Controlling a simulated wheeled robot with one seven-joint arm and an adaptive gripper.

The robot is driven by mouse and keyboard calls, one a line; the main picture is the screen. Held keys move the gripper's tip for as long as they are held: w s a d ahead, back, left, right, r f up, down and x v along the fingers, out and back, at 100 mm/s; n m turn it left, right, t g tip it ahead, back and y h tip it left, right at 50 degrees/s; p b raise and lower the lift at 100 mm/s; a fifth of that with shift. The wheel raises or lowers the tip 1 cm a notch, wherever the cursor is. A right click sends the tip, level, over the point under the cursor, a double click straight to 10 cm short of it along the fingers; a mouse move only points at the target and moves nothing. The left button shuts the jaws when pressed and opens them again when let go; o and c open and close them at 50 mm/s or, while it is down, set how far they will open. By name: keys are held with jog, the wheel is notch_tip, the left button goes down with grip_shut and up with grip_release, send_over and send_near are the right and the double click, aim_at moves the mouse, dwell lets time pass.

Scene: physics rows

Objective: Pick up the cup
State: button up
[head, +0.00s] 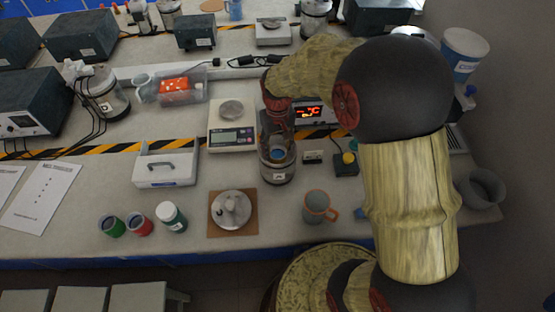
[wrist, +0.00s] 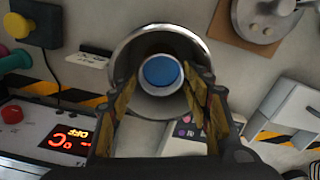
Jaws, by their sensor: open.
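My gripper (head: 277,135) is open and points down over a shiny round metal vessel (head: 277,172). In the wrist view my gripper (wrist: 160,85) has its two fingers apart, with the metal vessel (wrist: 135,48) beyond them. A round blue thing (wrist: 160,72) sits inside the vessel and lines up between the fingers; it also shows in the head view (head: 278,155). I cannot tell whether this blue thing is the cup or whether the fingers touch anything. A grey mug (head: 316,205) with an orange handle stands apart, to the right and nearer the front edge.
A balance (head: 233,139) and a white carrier (head: 165,172) stand left of the vessel. A round metal device (head: 232,208) is on a brown board in front. A display box (head: 313,114) and a yellow-button box (head: 347,163) are behind and right. Small containers (head: 140,225) stand front left.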

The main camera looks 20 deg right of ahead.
aim_at(278, 157)
jog(key=f+b, duration=0.1)
jog(key=f, duration=0.4)
jog(key=shift+s+f+b, duration=0.2)
jog(key=shift+b, duration=0.2)
jog(key=shift+r, duration=0.1)
jog(key=c, duration=0.3)
jog(key=c, duration=0.7)
jog(key=shift+o, duration=0.2)
